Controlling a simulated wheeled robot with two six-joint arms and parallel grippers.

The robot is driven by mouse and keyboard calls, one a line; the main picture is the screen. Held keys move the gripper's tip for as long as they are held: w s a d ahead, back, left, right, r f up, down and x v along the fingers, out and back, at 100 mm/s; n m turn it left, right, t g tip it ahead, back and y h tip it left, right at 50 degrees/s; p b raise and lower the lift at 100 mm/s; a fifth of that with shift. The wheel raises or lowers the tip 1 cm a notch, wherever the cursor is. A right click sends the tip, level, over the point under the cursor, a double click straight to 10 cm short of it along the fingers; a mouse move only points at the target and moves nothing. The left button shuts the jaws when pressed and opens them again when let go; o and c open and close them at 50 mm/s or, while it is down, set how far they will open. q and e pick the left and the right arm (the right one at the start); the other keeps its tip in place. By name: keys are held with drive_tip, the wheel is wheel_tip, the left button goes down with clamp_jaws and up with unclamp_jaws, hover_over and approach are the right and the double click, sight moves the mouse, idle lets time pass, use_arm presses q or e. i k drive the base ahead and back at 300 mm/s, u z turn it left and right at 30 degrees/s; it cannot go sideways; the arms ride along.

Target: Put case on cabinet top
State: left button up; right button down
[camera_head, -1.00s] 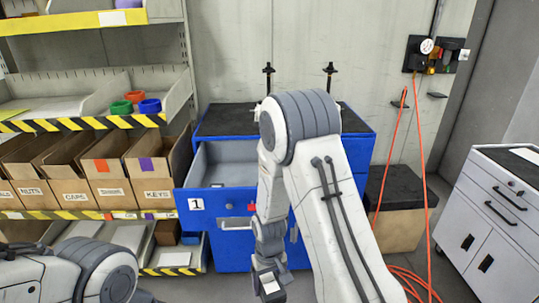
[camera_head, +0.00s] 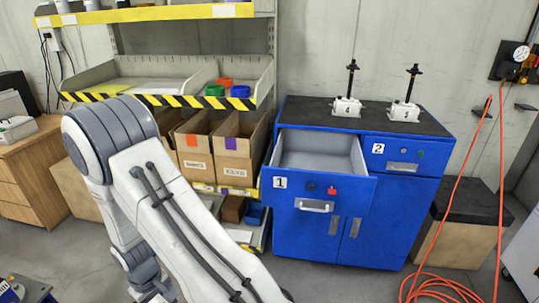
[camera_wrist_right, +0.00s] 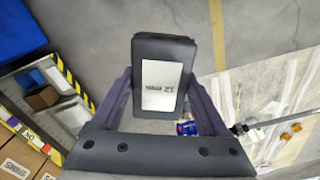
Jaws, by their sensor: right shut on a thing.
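A dark case (camera_wrist_right: 160,95) with a white label is held between the two fingers of my right gripper (camera_wrist_right: 160,80) in the right wrist view. The fingers touch its left and right sides, and it is above the floor. The blue cabinet (camera_head: 400,215) stands right of the middle in the head view. Its black top (camera_head: 380,118) holds two white screw jacks with dark spindles: one jack (camera_head: 346,107) and another jack (camera_head: 404,111). The cabinet is to the right of my right arm. The case cannot be made out in the head view. My left gripper is not in view.
Drawer 1 (camera_head: 325,190) of the cabinet is pulled open and looks empty. A shelf rack (camera_head: 190,97) with cardboard boxes stands left of the cabinet. An orange hose (camera_head: 465,180) hangs and coils at the right. The cabinet top's front strip is clear.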

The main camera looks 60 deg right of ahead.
sight(302, 113)
drive_tip(key=u, duration=0.35)
drive_tip(key=i, duration=1.65)
drive_tip(key=z, duration=1.6)
